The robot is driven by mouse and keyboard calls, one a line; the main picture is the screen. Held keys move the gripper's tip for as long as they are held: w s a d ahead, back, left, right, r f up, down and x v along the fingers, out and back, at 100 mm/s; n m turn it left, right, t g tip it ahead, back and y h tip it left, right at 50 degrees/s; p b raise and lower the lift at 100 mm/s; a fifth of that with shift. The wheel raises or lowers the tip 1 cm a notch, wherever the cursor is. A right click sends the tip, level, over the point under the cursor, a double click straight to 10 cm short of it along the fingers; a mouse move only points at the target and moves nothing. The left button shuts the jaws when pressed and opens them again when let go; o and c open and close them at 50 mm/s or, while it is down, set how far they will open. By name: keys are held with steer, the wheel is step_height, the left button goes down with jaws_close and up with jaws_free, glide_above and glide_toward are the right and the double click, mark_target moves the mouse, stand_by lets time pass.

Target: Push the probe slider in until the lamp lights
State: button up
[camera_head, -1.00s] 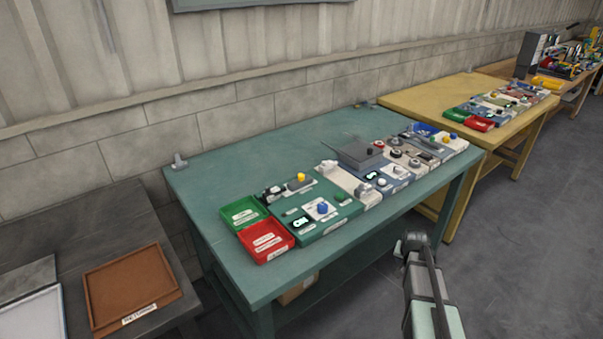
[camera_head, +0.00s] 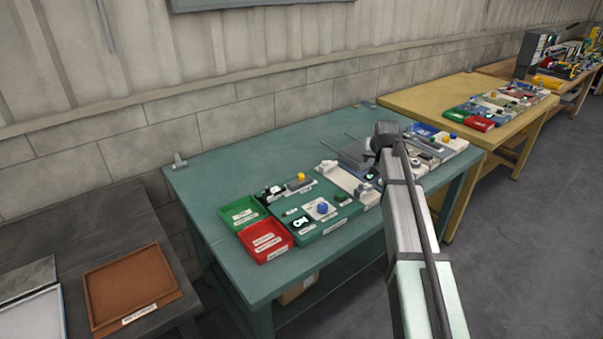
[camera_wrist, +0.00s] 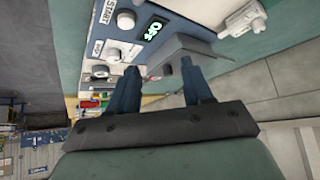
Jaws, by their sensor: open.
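My gripper (camera_wrist: 160,78) is open, with nothing between its two dark blue fingers in the wrist view. A grey, flat-topped housing (camera_wrist: 184,52) lies just beyond the fingertips. Beside it is a blue-grey panel (camera_wrist: 130,46) with a green-lit display (camera_wrist: 152,31), white knobs and a START label. A white fitting (camera_wrist: 243,18) is at the upper right. I cannot tell for sure which part is the probe slider or which is its lamp. In the head view my arm reaches over the chassis row, its fingers hidden, and covers part of the row.
The green bench (camera_head: 215,190) carries a green tray (camera_head: 240,212), a red tray (camera_head: 266,240) and a green panel (camera_head: 330,216) with a blue knob (camera_head: 322,208). A yellow bench (camera_head: 425,100) stands behind right. A brown tray (camera_head: 130,285) is at left.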

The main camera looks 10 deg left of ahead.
mark_target(301, 174)
steer(key=s+a+r+n+g+y, duration=0.1)
steer(key=s+a+r+n, duration=0.1)
steer(key=a, duration=0.5)
steer(key=s+a+r+n+g, duration=0.1)
steer(key=a+n, duration=0.1)
steer(key=a, duration=0.6)
steer(key=s+a+r+n+g+y, duration=0.1)
steer(key=s+a+r+n+g, duration=0.15)
steer(key=a, duration=0.45)
steer(key=shift+t, duration=0.45)
steer(key=x, duration=1.4)
steer(key=shift+a+f, duration=0.1)
steer(key=shift+a, duration=0.05)
jaws_close()
